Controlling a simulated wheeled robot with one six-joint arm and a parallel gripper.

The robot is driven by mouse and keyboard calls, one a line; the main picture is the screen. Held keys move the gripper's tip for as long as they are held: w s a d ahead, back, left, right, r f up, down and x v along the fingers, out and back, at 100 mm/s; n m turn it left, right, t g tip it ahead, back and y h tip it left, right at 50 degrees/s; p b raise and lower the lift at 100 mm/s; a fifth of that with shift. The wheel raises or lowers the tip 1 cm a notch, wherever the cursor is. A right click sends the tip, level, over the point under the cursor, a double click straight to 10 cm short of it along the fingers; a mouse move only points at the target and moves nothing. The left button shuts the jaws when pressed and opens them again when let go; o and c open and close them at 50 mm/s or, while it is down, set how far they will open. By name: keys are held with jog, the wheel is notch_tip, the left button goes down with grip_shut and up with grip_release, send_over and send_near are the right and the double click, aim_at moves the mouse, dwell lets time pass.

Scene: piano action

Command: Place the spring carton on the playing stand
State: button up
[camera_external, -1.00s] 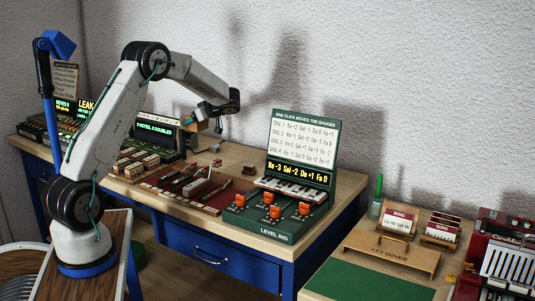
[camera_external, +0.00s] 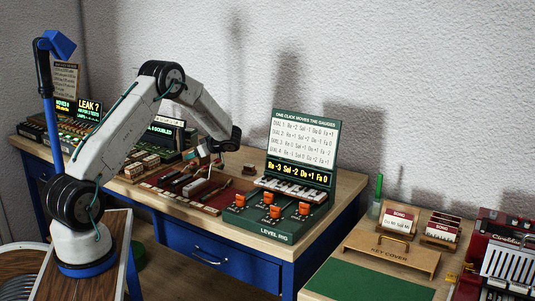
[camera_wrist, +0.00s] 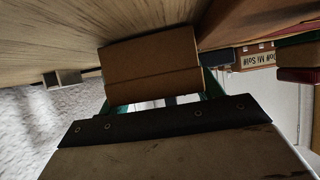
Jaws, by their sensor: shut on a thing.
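My gripper (camera_external: 208,149) is low over the back bench, above the far side of the red tool tray. It is shut on a plain brown carton, the spring carton (camera_wrist: 152,66), which fills the space ahead of the fingers in the wrist view. In that view the carton lies close to a wooden surface; I cannot tell whether it touches it. In the external view the carton is small and partly hidden by the gripper. I cannot tell for sure which thing is the playing stand.
The red tray (camera_external: 165,181) with tools lies on the wooden bench. The green level rig (camera_external: 272,215) with its upright board stands to the right. Lit displays (camera_external: 165,132) stand behind on the left. A key cover (camera_external: 390,253) is on the front right table.

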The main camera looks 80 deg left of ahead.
jog(key=shift+f, duration=0.2)
jog(key=o, duration=1)
jog(key=shift+r, duration=0.2)
